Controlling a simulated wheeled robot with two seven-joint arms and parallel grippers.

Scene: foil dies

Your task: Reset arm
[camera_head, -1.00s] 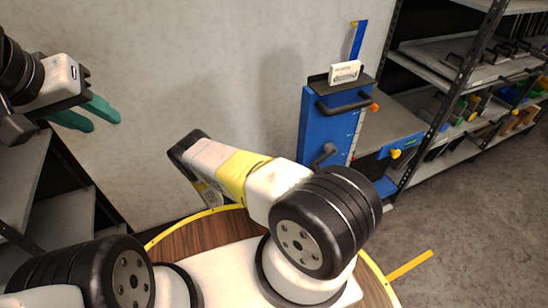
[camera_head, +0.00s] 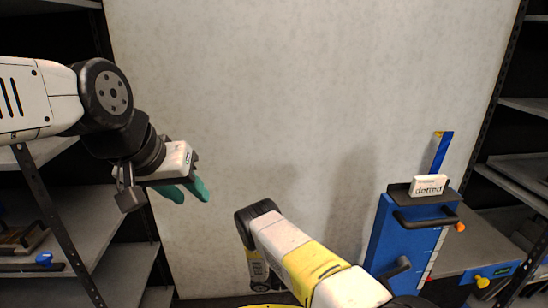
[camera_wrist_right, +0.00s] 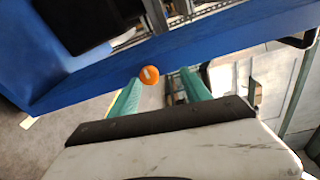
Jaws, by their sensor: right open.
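My left gripper (camera_head: 190,194) is at the left of the head view. Its two green fingers are apart with nothing between them, in front of the pale wall. My right gripper (camera_wrist_right: 162,88) shows in the right wrist view with its green fingers apart. An orange knob (camera_wrist_right: 149,74) appears close to the left finger, by the edge of a blue panel (camera_wrist_right: 190,32); I cannot tell if they touch. My right arm (camera_head: 300,258), white with a yellow band, crosses the lower middle of the head view. Its gripper does not show there.
A blue stand (camera_head: 398,240) with black handles, a scale and a small white box (camera_head: 429,185) on top is at the right. Grey shelves stand at the left (camera_head: 85,225) and right (camera_head: 512,165). The wall between is bare.

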